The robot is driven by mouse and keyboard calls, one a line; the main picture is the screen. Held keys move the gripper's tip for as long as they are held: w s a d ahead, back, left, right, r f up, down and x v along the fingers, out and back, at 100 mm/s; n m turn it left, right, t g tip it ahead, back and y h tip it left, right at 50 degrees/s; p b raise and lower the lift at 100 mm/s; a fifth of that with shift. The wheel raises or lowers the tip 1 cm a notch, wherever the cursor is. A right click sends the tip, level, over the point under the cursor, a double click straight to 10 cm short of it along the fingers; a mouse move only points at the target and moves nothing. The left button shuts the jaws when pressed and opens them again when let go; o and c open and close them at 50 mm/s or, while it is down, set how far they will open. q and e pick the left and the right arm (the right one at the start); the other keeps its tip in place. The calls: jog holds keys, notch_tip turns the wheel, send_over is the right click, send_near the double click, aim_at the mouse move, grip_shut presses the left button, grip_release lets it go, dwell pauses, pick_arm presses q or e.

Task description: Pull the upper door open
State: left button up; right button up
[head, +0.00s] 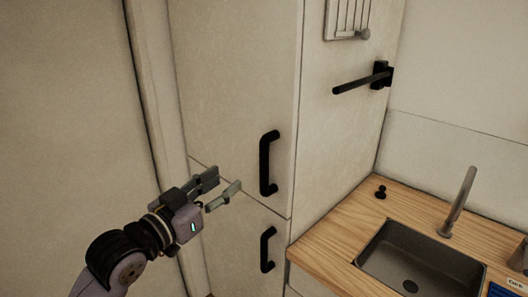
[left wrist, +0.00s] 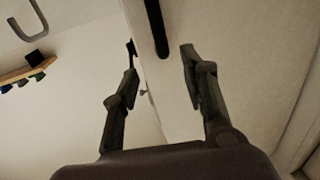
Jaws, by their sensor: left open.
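The upper door (head: 232,80) of a tall pale cabinet is closed. Its black vertical handle (head: 266,164) is near the door's right edge. My left gripper (head: 227,179) is open and empty, left of the handle's lower part, with a gap between them in the head view. In the left wrist view a black handle bar (left wrist: 157,28) lies ahead, in line with the space between the open fingers (left wrist: 160,50). The bar's far end is cut off by the frame. My right gripper is not in view.
A lower door (head: 235,240) with its own black handle (head: 267,250) is below. To the right are a wooden counter (head: 325,240) with a sink (head: 410,262) and faucet (head: 458,200). A black bar (head: 362,83) sticks out from the cabinet's side. A wall is at left.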

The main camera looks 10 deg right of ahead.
aim_at(261, 156)
pick_arm(q)
jog(key=p+x, duration=0.3)
jog(key=x, duration=1.3)
jog(key=shift+d+p, duration=0.1)
jog(key=shift+p, duration=0.2)
grip_shut()
